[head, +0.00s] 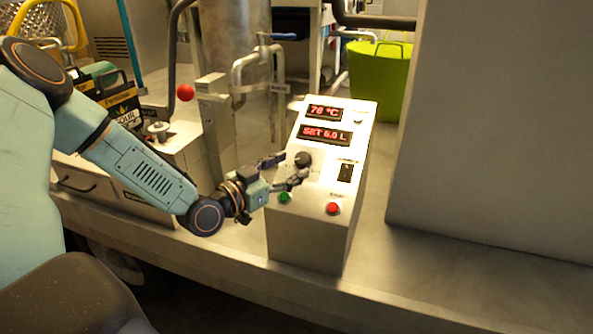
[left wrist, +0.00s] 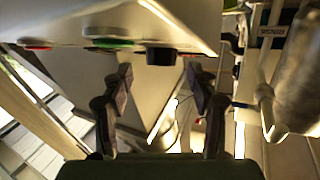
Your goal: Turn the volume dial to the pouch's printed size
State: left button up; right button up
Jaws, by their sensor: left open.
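The volume dial (head: 303,159) is a black round knob on the sloped face of a pale control box (head: 308,245). Above it a red display (head: 325,134) reads SET 5.0 L. My left gripper (head: 293,167) is open, its fingertips close to the dial on its left and lower side. I cannot tell whether they touch it. In the left wrist view the dial (left wrist: 161,56) shows as a dark knob beyond the gap between the two spread fingers (left wrist: 157,82). No pouch can be made out. My right gripper is not in view.
The box also has a 78 °C display (head: 324,112), a black rocker switch (head: 345,172), a green button (head: 285,197) and a red button (head: 333,208). A large grey panel (head: 490,120) stands at the right. A green tub (head: 378,85) is behind.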

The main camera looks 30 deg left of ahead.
aim_at(302, 159)
pick_arm(q)
jog(key=shift+b+x, duration=0.4)
jog(key=shift+x, duration=0.5)
jog(key=shift+w+a, duration=0.2)
jog(key=shift+w+d, duration=0.15)
jog(key=shift+c, duration=0.9)
jog(key=c, duration=1)
